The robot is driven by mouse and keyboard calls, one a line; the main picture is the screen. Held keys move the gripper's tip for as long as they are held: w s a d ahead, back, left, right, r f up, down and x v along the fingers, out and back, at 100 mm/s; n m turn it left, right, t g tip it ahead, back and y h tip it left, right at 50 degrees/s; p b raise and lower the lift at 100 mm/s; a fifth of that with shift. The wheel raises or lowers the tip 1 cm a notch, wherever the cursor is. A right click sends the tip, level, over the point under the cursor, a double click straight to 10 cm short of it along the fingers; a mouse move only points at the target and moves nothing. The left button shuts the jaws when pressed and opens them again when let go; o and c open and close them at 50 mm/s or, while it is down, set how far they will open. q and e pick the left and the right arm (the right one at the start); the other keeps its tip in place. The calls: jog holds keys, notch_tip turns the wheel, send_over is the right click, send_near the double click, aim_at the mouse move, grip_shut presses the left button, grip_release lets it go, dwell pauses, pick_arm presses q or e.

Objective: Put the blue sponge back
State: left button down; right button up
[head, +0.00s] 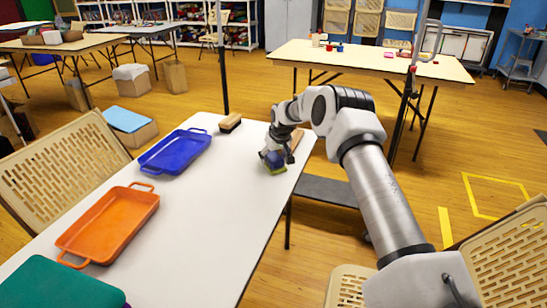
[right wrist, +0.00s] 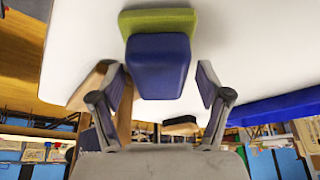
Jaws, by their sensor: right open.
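The blue sponge (head: 273,159) has a green scouring layer and is at the far right part of the white table (head: 190,225). In the right wrist view the sponge (right wrist: 160,65) shows its blue body between my fingers, with the green layer beyond. My right gripper (head: 274,152) is at the sponge, and in the right wrist view the gripper (right wrist: 161,80) is open, one finger on each side. A gap shows between the sponge and the right-hand finger. The gripper partly hides the sponge in the head view. My left gripper is out of view.
A blue tray (head: 176,151), an orange tray (head: 108,222) and a teal item (head: 60,284) lie along the table's left side. A wooden-backed brush (head: 230,122) lies at the far end. A wooden piece (head: 297,140) is just behind my gripper. The table's middle is clear.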

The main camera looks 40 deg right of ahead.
jog(key=shift+r, duration=0.1)
jog(key=shift+r, duration=0.3)
jog(key=p+v, duration=0.1)
jog(key=v, duration=1)
jog(key=shift+s+r, duration=0.2)
jog(key=shift+r, duration=0.05)
